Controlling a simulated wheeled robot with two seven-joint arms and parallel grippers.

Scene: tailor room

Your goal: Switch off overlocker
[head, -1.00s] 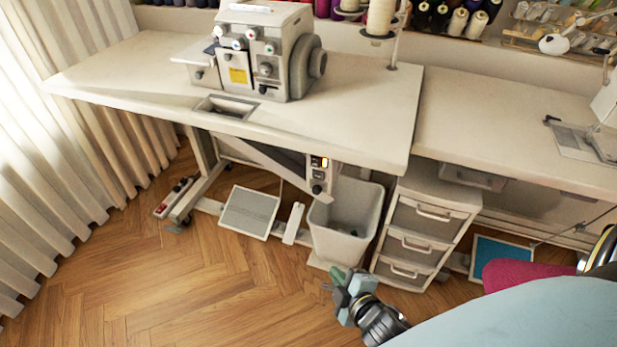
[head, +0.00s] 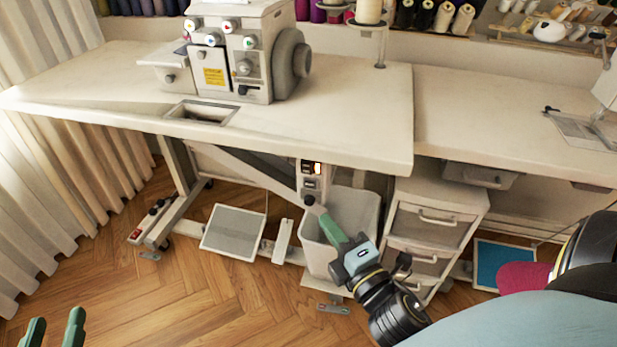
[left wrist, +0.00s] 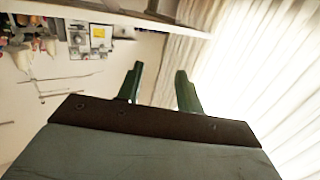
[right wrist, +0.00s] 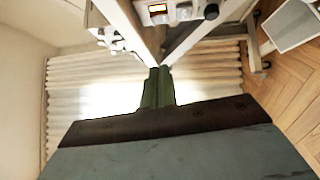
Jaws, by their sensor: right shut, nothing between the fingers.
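The overlocker (head: 240,62) stands on the white table at the left. Its switch box (head: 311,181) hangs under the table's front edge, with a glowing orange-white switch (head: 318,169) at the top and a dark knob below. The box also shows at the top of the right wrist view (right wrist: 180,12), its switch lit. My right gripper (head: 322,212) is shut and empty, its green tips just below and right of the box in the head view. In the right wrist view the tips are apart from the box. My left gripper (head: 52,328) is open and empty at bottom left.
A light waste bin (head: 345,215) stands right behind my right gripper in the head view, with a white drawer unit (head: 432,225) to its right. A grey pedal (head: 234,232) lies below the table. The floor at front left is clear.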

